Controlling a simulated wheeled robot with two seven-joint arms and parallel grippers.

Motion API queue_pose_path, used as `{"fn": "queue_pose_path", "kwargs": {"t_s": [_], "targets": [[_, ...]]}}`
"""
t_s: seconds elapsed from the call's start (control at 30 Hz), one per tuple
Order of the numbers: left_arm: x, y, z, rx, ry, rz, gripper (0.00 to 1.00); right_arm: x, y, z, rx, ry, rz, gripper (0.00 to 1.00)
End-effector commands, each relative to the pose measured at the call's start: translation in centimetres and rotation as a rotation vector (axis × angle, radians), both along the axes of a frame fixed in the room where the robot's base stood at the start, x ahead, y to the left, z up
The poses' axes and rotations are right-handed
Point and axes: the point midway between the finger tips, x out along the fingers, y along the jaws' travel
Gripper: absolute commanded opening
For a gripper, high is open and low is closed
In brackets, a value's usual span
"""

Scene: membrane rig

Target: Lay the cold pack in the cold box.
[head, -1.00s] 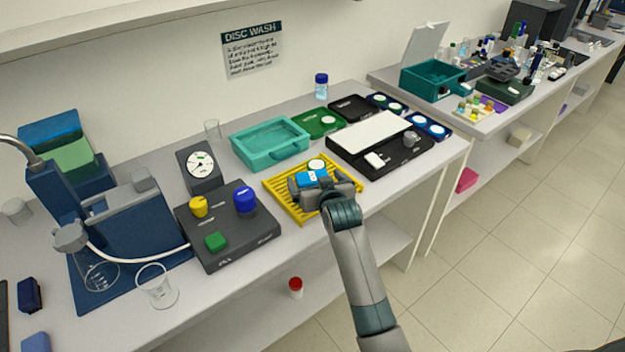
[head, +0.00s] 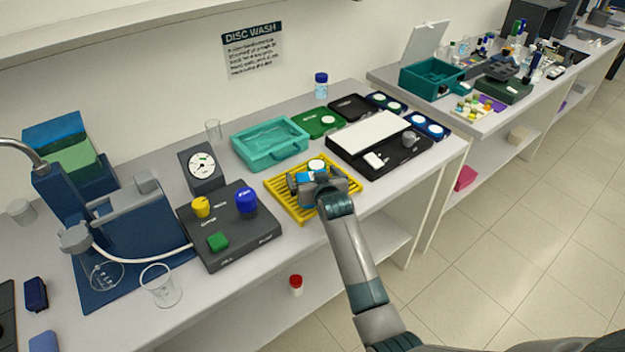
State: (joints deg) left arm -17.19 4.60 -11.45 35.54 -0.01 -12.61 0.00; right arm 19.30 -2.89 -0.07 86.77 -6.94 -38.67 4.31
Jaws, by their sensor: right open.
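My right gripper (head: 318,182) is open over the yellow slatted rack (head: 277,196). A small blue and white piece (head: 305,177) shows at its jaws, partly hidden; I cannot tell whether it is the cold pack or part of the gripper. A teal box (head: 420,82) with its pale lid (head: 425,43) raised stands on the far bench and looks like the cold box; its inside is mostly hidden. No other thing is clearly the cold pack. My left gripper is out of view.
A turquoise tray (head: 270,145) and a black tray with a white plate (head: 368,133) stand behind the rack. A dark control box (head: 229,240) with coloured knobs is left of it.

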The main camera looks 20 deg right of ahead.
Motion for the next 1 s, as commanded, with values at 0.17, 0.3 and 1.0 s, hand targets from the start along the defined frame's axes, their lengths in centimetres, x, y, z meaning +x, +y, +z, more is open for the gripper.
{"fn": "queue_pose_path", "kwargs": {"t_s": [0.17,0.3,1.0], "targets": [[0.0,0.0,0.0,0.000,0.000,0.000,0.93,0.0,0.0,0.0,0.000,0.000,0.000,0.97],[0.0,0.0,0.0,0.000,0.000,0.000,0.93,0.0,0.0,0.0,0.000,0.000,0.000,0.78],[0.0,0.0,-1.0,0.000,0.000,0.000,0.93,0.1,0.0,2.0,0.001,-0.006,0.000,0.45]]}}
